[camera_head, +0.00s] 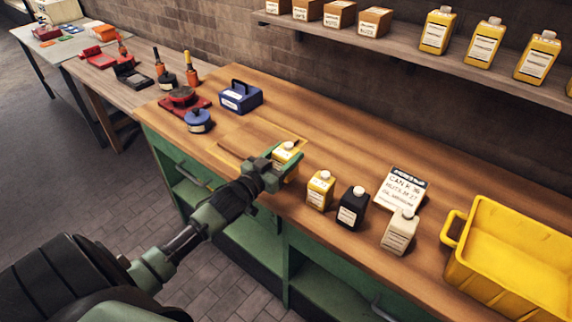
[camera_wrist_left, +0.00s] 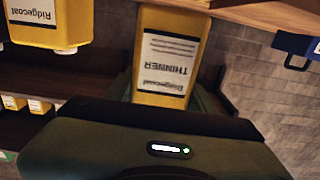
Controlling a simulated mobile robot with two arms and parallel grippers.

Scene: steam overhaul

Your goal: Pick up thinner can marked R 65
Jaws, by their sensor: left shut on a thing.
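My left gripper (camera_head: 279,164) is shut on a yellow can (camera_head: 284,154) with a white cap, near the front edge of the wooden bench. In the left wrist view the held can (camera_wrist_left: 168,55) appears upside down, its white label reading "Ridgecoat THINNER". I cannot read an R 65 mark on it. I cannot tell whether its base touches the bench. To its right stand another yellow can (camera_head: 320,190), a black can (camera_head: 352,207) and a cream can (camera_head: 399,231). My right gripper is not in view.
A white card (camera_head: 402,188) with writing stands behind the cans. A yellow crate (camera_head: 452,232) is at the right end. A blue box (camera_head: 240,97) and a blue round container (camera_head: 198,121) lie left. A wall shelf (camera_head: 400,48) holds yellow cans and brown boxes.

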